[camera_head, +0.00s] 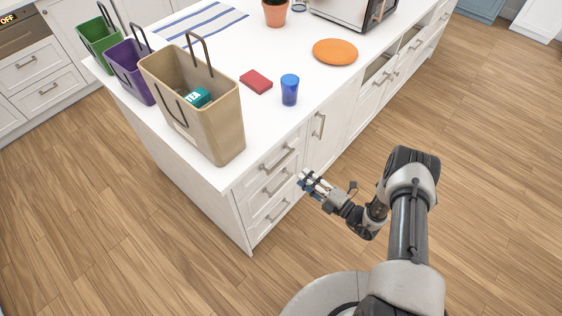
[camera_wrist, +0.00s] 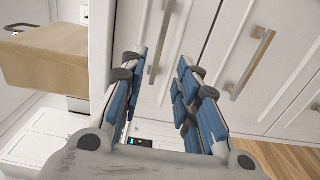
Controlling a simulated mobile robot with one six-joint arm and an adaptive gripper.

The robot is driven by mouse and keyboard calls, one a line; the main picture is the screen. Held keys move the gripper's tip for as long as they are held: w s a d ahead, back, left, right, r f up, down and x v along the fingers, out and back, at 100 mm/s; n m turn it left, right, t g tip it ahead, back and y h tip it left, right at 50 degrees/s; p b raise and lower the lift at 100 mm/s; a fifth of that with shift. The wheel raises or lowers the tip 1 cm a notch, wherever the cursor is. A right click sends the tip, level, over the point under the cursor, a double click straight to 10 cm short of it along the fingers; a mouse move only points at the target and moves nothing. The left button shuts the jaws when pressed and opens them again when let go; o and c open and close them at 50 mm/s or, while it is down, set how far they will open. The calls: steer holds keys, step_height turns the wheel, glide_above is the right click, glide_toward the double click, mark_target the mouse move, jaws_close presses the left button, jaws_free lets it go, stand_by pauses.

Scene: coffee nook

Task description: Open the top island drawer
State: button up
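The top island drawer (camera_head: 264,166) is the uppermost of a stack at the near end of the white island and looks shut. Its bar handle (camera_head: 277,159) is metallic. My gripper (camera_head: 308,181) is in front of the stack, to the right of the handles. In the wrist view, turned sideways, my gripper's blue-padded fingers (camera_wrist: 162,62) are spread. The top drawer's handle (camera_wrist: 160,42) appears between and beyond the fingertips, with nothing gripped. A lower drawer's handle (camera_wrist: 248,65) shows to its right. I cannot tell the exact gap to the handle.
A tan bag (camera_head: 211,115) stands on the counter above the drawers, with purple (camera_head: 130,72) and green (camera_head: 99,40) bags behind. A blue cup (camera_head: 290,90), red box (camera_head: 256,81) and orange plate (camera_head: 335,52) are also there. The wood floor (camera_head: 190,270) before the drawers is clear.

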mark_target(282, 162)
steer(key=b+x, duration=0.1)
steer(key=x, duration=1.1)
jaws_close()
stand_by(0.4)
